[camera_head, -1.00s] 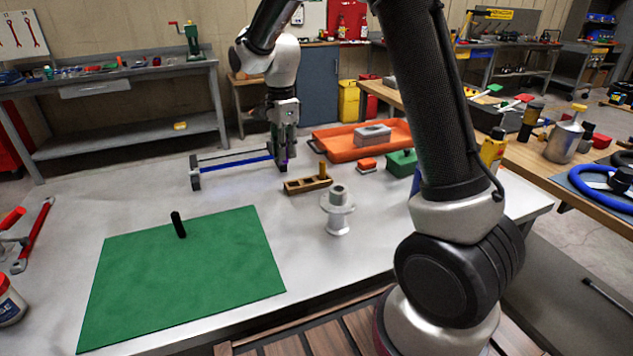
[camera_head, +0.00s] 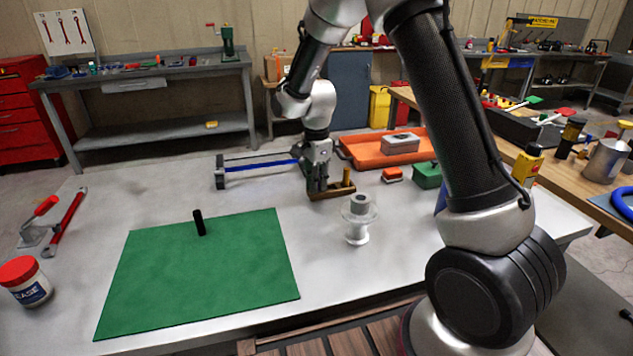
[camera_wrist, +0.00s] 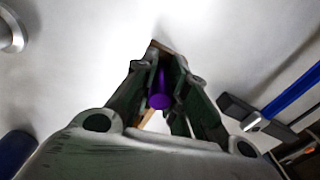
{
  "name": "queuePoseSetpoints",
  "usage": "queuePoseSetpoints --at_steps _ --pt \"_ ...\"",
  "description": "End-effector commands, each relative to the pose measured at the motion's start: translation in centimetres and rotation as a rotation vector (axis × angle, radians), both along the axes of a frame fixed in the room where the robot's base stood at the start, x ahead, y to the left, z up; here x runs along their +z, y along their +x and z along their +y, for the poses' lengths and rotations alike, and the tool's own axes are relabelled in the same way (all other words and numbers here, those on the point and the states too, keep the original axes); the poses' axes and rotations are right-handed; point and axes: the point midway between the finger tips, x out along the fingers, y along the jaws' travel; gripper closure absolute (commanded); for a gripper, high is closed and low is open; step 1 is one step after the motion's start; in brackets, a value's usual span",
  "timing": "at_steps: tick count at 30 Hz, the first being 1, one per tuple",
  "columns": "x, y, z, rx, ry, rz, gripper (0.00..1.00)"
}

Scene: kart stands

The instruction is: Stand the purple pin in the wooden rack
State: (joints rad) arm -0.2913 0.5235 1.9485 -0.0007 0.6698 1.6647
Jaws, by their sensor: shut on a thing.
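The purple pin (camera_wrist: 159,99) is between the fingers of my gripper (camera_wrist: 158,88) in the wrist view, seen nearly end-on. My gripper (camera_head: 318,190) is shut on it. In the head view the gripper is at the left part of the wooden rack (camera_head: 338,191) and hides that part; I cannot make out the pin there. A brown peg (camera_head: 346,177) stands at the rack's right end. A tan piece of the rack (camera_wrist: 160,46) shows past the fingers in the wrist view. I cannot tell whether the pin touches the rack or sits in it.
A blue-barred frame (camera_head: 258,166) lies left of the gripper. An orange tray (camera_head: 370,153), red block (camera_head: 392,174) and green box (camera_head: 427,176) are behind and right.

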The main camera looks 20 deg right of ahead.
Motion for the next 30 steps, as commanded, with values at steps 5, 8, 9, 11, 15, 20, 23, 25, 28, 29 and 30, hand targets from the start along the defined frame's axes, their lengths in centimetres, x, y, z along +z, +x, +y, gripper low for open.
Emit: queuePoseSetpoints --at_steps 5,8,9,11,15,20,23,25,28,29,30 --pt "0.0 0.0 0.0 0.000 0.000 -0.001 1.00" --pt "-0.3 0.0 0.0 0.000 0.000 0.000 1.00" --pt "-0.4 0.0 0.0 0.000 0.000 0.000 1.00" --pt "-0.6 0.0 0.0 0.000 0.000 0.000 1.00" --pt "-1.2 -0.1 0.0 0.000 0.000 0.002 1.00" --pt "-1.5 -0.2 0.0 -0.001 0.000 0.005 0.84" --pt "-1.6 -0.3 0.0 -0.001 0.000 0.007 0.65" --pt "-1.6 -0.3 0.0 -0.002 -0.001 0.008 0.64" --pt "-1.6 -0.4 0.0 -0.002 -0.001 0.009 0.64" --pt "-1.6 -0.4 0.0 -0.002 -0.001 0.009 0.64" --pt "-1.6 -0.4 0.0 -0.002 -0.001 0.010 0.64"
